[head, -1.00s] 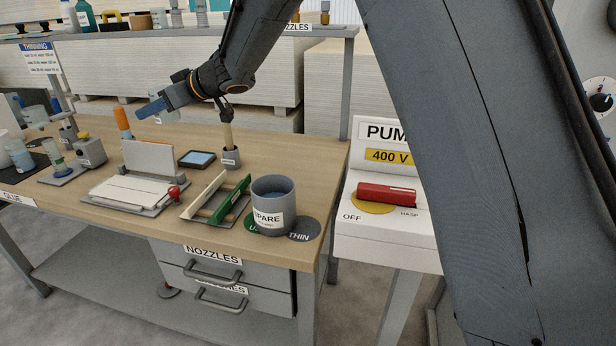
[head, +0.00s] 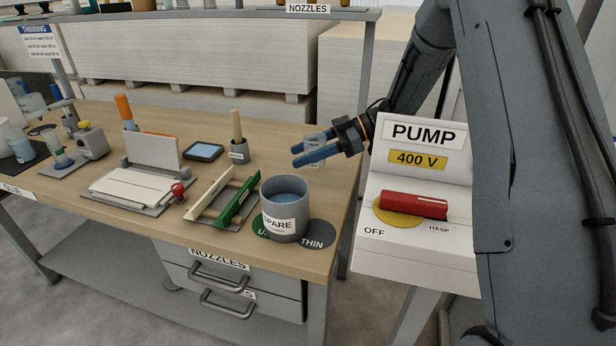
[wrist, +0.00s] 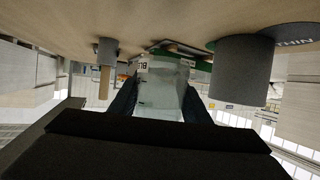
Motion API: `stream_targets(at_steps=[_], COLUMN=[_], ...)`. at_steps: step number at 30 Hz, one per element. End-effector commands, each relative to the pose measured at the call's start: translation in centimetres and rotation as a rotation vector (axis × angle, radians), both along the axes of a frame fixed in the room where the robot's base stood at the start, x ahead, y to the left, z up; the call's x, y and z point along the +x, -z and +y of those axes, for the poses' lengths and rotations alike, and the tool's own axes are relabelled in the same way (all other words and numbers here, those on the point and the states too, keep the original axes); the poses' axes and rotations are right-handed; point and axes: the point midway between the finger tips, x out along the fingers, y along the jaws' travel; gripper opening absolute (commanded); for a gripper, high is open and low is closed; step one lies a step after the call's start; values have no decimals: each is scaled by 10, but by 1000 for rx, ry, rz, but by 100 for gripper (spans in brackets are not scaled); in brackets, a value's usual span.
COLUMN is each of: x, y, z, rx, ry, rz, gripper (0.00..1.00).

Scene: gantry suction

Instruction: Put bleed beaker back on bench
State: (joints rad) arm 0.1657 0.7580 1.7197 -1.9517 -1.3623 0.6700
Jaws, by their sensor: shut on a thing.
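The bleed beaker (head: 315,143) is a small clear vessel, seen in the head view between the blue fingers of my gripper (head: 299,156). The gripper is shut on it and holds it above the right rear part of the bench (head: 290,133). In the wrist view the beaker (wrist: 158,88) fills the middle, with part of a white label showing; that picture is upside down. The beaker looks roughly upright. The fingers hide part of it, and I cannot tell its exact height above the bench.
A brush holder (head: 239,152) and a tablet (head: 203,151) lie to the left. The PUMP box (head: 425,160) with a red handle stands right of the bench.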

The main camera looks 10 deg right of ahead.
Motion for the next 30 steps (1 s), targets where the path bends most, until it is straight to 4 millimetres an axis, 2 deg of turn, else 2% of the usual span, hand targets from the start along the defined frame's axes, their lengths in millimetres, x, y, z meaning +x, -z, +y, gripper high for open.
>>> stream_targets(at_steps=[3,11,18,29,30], x=[1,1,1,1,1], y=[18,37,68,72,72], z=[-3,-3,-1,0,0], rx=[1,0,0,0,-1], ry=[6,8,5,4,4], rz=[2,0,1,-2,-2], gripper=[15,15,15,15,50])
